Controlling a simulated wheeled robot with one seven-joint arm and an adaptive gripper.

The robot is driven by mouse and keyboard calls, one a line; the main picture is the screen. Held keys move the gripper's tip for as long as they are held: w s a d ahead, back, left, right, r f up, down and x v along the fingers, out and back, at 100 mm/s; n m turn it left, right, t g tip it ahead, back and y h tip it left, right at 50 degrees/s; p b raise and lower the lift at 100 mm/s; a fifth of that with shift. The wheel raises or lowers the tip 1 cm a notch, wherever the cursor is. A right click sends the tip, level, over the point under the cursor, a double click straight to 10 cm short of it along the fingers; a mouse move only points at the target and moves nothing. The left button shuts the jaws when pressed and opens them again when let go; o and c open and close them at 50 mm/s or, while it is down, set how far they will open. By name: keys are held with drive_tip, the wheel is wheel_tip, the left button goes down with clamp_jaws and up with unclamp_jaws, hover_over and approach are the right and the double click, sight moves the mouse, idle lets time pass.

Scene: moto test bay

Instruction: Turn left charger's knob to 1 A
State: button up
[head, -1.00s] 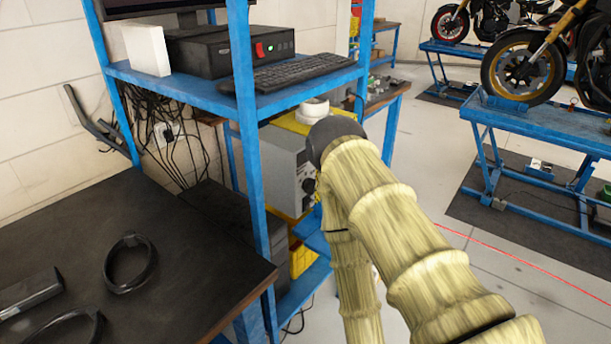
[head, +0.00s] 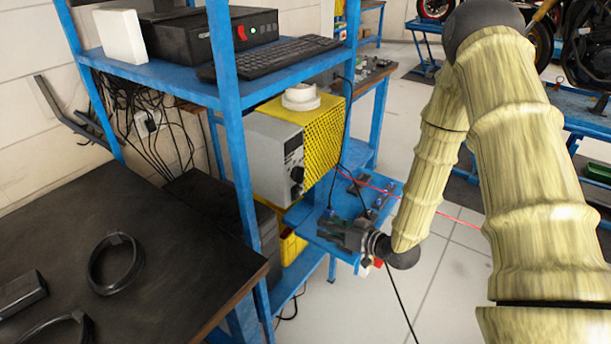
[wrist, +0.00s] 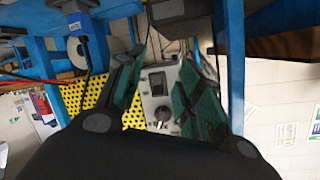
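One charger, a grey box (head: 273,160) with a yellow perforated cover (head: 318,135), stands on the shelf below the keyboard. Its dark knob (head: 297,174) sits low on the front panel. In the wrist view the grey panel (wrist: 158,97) with a dark display shows between my fingers, and the knob (wrist: 163,114) is near the picture's middle. The knob's setting is too small to read. No second charger is clearly visible. My gripper (head: 330,230) is right of and below the knob in the head view. In the wrist view my gripper (wrist: 161,65) is open and empty, apart from the knob.
Blue rack posts (head: 232,150) stand left of the charger, under a shelf with a keyboard (head: 270,60). A white round object (head: 300,97) rests on the charger. Dark cables hang near my gripper. A black table (head: 190,265) is at left. Floor is open at lower right.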

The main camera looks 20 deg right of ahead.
sight(304, 175)
drive_tip(key=w+d+r+n+t+y, duration=0.2)
drive_tip(key=w+r+y, duration=0.2)
drive_tip(key=r, duration=0.7)
drive_tip(key=p+x, duration=0.3)
drive_tip(key=x, duration=0.7)
drive_tip(key=shift+w+f+p, duration=0.1)
drive_tip(key=shift+p, duration=0.2)
clamp_jaws()
